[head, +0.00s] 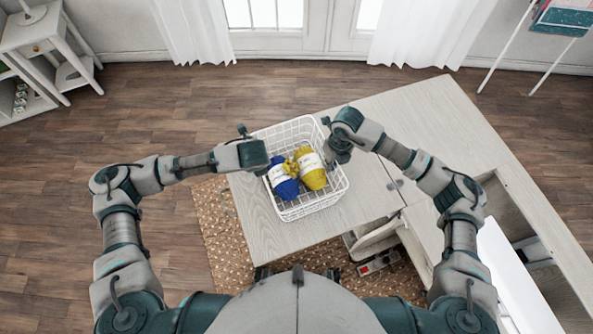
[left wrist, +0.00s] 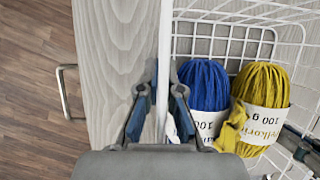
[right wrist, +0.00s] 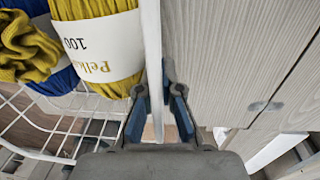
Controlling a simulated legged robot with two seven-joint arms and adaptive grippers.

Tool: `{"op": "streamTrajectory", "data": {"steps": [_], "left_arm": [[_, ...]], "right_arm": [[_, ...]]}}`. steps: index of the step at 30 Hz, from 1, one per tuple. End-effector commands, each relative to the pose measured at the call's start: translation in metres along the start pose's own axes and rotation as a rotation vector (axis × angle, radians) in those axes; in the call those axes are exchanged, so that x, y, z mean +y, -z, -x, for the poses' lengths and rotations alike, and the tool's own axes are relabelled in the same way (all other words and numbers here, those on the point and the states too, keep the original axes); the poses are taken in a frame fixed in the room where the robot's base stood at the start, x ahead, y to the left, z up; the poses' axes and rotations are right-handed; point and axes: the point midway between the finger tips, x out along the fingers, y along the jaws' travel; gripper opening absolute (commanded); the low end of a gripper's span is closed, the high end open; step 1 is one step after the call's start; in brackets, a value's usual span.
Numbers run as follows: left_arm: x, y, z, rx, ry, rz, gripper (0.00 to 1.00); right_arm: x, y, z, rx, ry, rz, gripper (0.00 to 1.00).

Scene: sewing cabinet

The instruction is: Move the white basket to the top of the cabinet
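The white basket (head: 333,190) is a wire mesh basket holding a blue yarn ball (head: 284,186) and a yellow yarn ball (head: 312,178). It is over the pale wood top of the cabinet (head: 440,120), near its left end. I cannot tell whether its bottom touches the wood. My left gripper (left wrist: 163,75) is shut on the basket's left rim, one finger on each side. My right gripper (right wrist: 154,85) is shut on the opposite rim, next to the yellow yarn. In the head view the arms hide both sets of fingertips.
Below the top, an open compartment and a grey-white machine part (head: 375,240) show at the front. A woven rug (head: 225,235) lies on the floor at left. A white shelf (head: 45,40) stands far left. The cabinet top right of the basket is bare.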

Motion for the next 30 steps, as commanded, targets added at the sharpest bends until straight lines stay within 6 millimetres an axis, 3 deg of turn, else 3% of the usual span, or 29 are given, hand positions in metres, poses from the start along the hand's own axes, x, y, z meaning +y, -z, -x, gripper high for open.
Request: {"op": "streamTrajectory", "data": {"steps": [11,24,30], "left_arm": [[0.000,-0.002,0.004,-0.003,0.001,0.001,0.00],[-0.006,-0.023,0.050,-0.024,0.010,0.002,0.00],[-0.007,-0.028,0.059,-0.027,0.011,0.003,0.00]], "right_arm": [[0.000,-0.001,0.004,-0.004,0.001,-0.001,0.00],[0.004,-0.003,0.056,-0.025,0.011,0.001,0.00],[0.004,-0.003,0.066,-0.028,0.013,0.001,0.00]]}}
